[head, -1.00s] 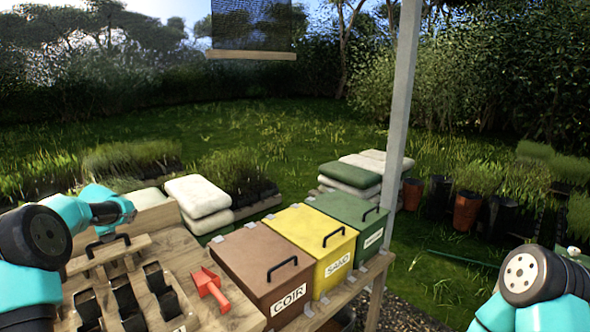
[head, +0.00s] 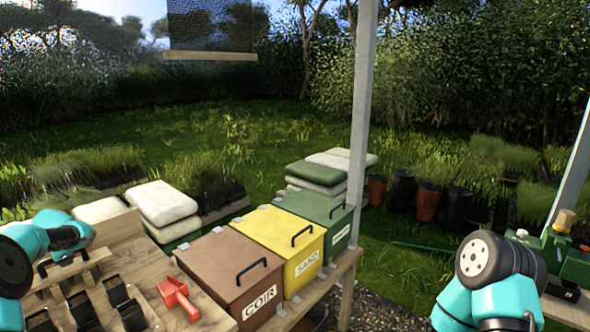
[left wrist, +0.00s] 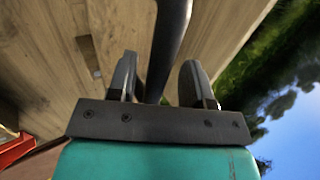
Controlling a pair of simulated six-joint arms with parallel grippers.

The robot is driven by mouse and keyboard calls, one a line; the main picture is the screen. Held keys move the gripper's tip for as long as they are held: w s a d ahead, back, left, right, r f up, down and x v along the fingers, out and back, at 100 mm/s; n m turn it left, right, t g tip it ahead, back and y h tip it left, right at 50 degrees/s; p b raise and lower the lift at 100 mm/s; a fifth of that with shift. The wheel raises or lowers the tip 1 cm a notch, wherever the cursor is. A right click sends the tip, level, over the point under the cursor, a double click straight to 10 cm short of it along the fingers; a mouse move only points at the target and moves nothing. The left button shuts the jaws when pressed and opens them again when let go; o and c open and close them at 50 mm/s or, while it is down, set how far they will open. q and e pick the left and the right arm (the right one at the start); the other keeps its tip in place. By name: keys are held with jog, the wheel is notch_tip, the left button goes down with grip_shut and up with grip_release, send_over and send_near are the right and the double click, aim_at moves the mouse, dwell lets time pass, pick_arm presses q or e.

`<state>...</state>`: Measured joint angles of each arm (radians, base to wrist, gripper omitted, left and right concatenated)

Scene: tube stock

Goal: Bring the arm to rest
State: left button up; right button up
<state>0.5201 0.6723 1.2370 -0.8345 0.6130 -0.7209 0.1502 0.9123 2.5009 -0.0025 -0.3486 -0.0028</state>
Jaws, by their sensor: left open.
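My left arm (head: 62,231) comes in from the left in the head view, over the wooden rack at the bench's left end. My left gripper (left wrist: 157,78) is open in the left wrist view. A dark bar (left wrist: 172,30), which looks like a handle, runs between its two fingers; I cannot tell if either finger touches it. In the head view a black handle (head: 56,266) stands on the rack's wooden bar near the arm's end; the fingertips do not show there. My right arm (head: 490,285) is at the lower right; its gripper is not in view.
A red scoop (head: 178,297) lies on the bench beside the dark rack slots. The brown COIR bin (head: 225,265), yellow SAND bin (head: 272,232) and green bin (head: 315,208) stand in a row. A grey post (head: 360,120) rises behind them. Dark gravel lies between bench and right arm.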

pick_arm(q)
jog(key=shift+r, duration=0.4)
jog(key=v, duration=1.2)
jog(key=x, duration=1.2)
jog(key=shift+f, duration=0.6)
notch_tip(320, 180, up, 10)
jog(key=shift+f, duration=0.15)
